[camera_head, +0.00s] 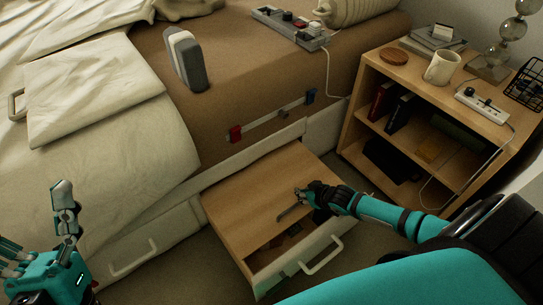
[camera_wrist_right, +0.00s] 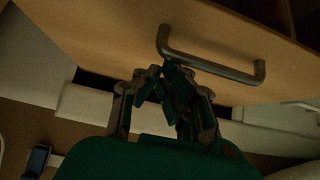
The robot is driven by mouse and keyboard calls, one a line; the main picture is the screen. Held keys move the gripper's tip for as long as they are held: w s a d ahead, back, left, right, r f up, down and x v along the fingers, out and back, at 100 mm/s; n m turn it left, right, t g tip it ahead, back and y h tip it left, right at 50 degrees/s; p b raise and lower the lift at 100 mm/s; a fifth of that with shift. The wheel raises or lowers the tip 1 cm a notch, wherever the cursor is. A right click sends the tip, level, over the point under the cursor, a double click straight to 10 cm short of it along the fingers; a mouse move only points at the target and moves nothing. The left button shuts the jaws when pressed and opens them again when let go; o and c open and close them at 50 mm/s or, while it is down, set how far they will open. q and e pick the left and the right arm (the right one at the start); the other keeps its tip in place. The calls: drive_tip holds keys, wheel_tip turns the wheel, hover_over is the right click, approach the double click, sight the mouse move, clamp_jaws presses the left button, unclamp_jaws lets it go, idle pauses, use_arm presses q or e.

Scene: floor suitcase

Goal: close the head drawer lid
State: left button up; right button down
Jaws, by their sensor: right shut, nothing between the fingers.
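The head drawer (camera_head: 222,224) is pulled out from under the bed. Its flat wooden lid (camera_head: 258,192) covers most of the top, leaving a gap near the front where dark contents show. A dark bar handle (camera_head: 290,213) is on the lid; it also shows in the right wrist view (camera_wrist_right: 215,65). My right gripper (camera_head: 304,194) is shut and empty, close beside the handle. In the wrist view its fingertips (camera_wrist_right: 168,80) come right up to the bar; I cannot tell whether they touch. My left gripper (camera_head: 42,222) is open and empty at the lower left, away from the drawer.
The drawer front has a pale handle (camera_head: 322,256). A second closed drawer (camera_head: 134,258) is at the left. The bed (camera_head: 230,75) stands behind, with a rail (camera_head: 270,117) on its side. A wooden shelf unit (camera_head: 358,105) with a mug (camera_head: 442,68) stands at the right.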

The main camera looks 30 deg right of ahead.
drive_tip(key=s+p, duration=0.2)
drive_tip(key=s, duration=0.1)
drive_tip(key=shift+s+d+r, duration=0.1)
drive_tip(key=shift+d, duration=0.1)
use_arm(q)
drive_tip(key=w+f+g+y+p, duration=0.1)
drive_tip(key=w+f+g+y, duration=0.1)
drive_tip(key=w+f+g, duration=0.2)
drive_tip(key=w+f+g+y+p, duration=0.1)
drive_tip(key=w+f+g+y, duration=0.1)
drive_tip(key=w+f+g, duration=0.3)
drive_tip(key=shift+w+f+g, duration=0.2)
drive_tip(key=shift+f+g, duration=1.4)
drive_tip(key=shift+f, duration=1.7)
use_arm(e)
drive_tip(key=shift+s+d+f, duration=0.1)
drive_tip(key=shift+s+d, duration=0.05)
drive_tip(key=shift+s, duration=0.8)
drive_tip(key=shift+s+d+f, duration=0.1)
drive_tip(key=shift+s, duration=0.8)
use_arm(q)
drive_tip(key=shift+d, duration=0.1)
